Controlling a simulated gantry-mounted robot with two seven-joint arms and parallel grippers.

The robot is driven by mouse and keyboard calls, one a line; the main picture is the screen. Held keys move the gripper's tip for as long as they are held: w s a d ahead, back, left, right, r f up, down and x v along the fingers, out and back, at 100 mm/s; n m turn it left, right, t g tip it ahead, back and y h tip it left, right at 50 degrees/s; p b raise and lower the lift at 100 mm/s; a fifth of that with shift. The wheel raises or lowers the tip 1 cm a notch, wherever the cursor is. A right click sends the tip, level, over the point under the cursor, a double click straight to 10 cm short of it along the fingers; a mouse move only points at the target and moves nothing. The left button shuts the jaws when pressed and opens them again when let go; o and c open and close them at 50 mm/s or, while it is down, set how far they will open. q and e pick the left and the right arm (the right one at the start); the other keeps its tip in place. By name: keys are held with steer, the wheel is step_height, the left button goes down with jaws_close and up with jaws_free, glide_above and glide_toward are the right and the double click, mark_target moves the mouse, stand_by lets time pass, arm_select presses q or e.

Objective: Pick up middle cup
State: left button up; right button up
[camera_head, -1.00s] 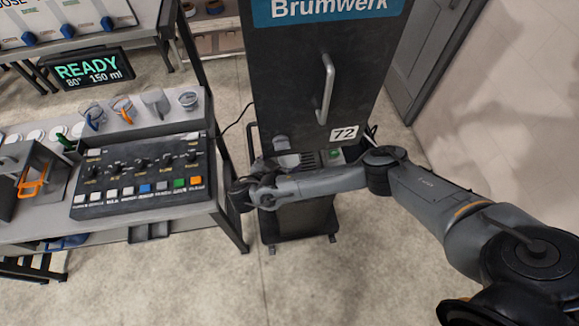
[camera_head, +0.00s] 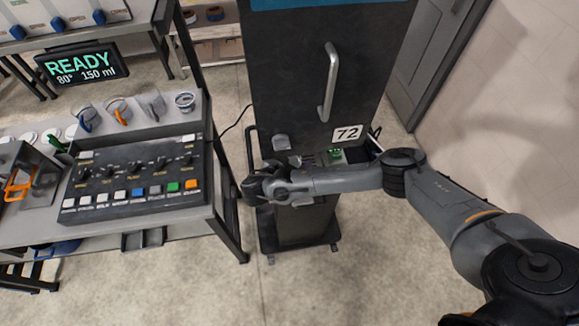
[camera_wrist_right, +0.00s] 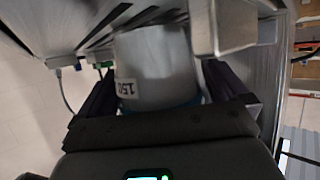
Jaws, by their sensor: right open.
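A grey cup (camera_wrist_right: 155,72) with a white label reading "150" fills the middle of the right wrist view. It appears upside down in that picture and has a bluish band at its lower edge. My right gripper (camera_wrist_right: 160,98) is open, with one dark finger on each side of the cup. I cannot tell whether the fingers touch it. In the head view my right gripper (camera_head: 260,188) is in front of the lower part of the dark machine (camera_head: 285,90), and the arm hides much of the bay there. My left gripper is not in view.
A silver block (camera_wrist_right: 222,28) is close beside the cup. The bench on the left holds a control panel (camera_head: 135,205), with several small cups, including an orange-handled one (camera_head: 118,110), behind it. A "READY" display (camera_head: 82,66) stands farther back. The floor in front is clear.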

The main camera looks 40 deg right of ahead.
steer(key=c, duration=1.1)
steer(key=shift+r, duration=0.2)
